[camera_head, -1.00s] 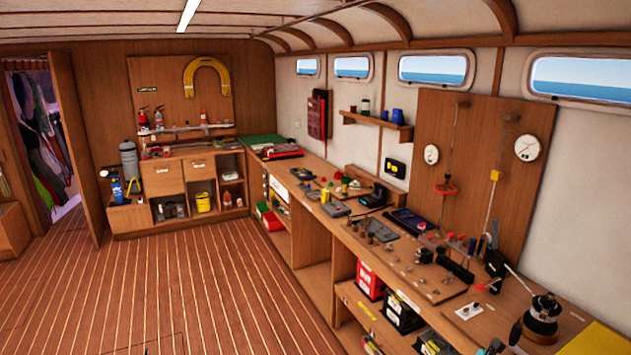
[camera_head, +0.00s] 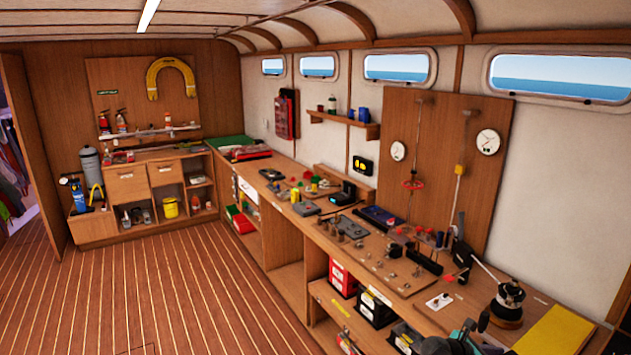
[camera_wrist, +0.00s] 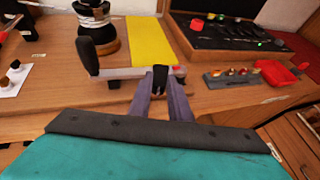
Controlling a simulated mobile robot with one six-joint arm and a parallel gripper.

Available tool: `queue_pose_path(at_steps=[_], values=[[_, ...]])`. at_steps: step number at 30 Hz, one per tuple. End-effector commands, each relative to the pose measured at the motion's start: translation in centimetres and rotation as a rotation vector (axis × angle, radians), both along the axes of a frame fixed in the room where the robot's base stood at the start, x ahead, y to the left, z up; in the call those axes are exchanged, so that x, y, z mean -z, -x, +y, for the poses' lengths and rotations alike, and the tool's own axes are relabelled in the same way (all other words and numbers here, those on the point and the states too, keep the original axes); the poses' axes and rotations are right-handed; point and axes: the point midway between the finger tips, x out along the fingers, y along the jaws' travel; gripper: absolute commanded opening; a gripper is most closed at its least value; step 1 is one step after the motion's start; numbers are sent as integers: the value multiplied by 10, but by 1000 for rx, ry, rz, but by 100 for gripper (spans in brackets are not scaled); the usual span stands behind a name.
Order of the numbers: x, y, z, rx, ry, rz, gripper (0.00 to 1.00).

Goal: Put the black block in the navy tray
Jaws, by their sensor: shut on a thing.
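In the wrist view my gripper (camera_wrist: 160,88) is shut on a small black block (camera_wrist: 158,76), held between the fingertips above the bench's front part. The fingers hide part of the block's sides. In the head view only a teal and dark part of my arm shows at the bottom edge; the fingertips and the block cannot be made out there. A flat dark navy tray (camera_head: 380,216) lies on the long bench, at mid-length near the wall. The wrist view does not show it clearly.
A black and silver winch (camera_head: 508,300) with a long handle stands on the bench beside a yellow mat (camera_head: 556,332). A black panel (camera_wrist: 230,38) with small lights and a red scoop (camera_wrist: 283,76) are to the right in the wrist view. Small parts crowd the bench's middle.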

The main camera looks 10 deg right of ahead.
Motion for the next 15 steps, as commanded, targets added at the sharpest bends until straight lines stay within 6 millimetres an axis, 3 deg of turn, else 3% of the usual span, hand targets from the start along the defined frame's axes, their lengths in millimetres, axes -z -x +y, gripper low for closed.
queue_pose_path(at_steps=[4, 15], values=[[-9, -2, -3, -2, 2, 0, 0], [-8, -4, 4, -7, 1, 1, 0]])
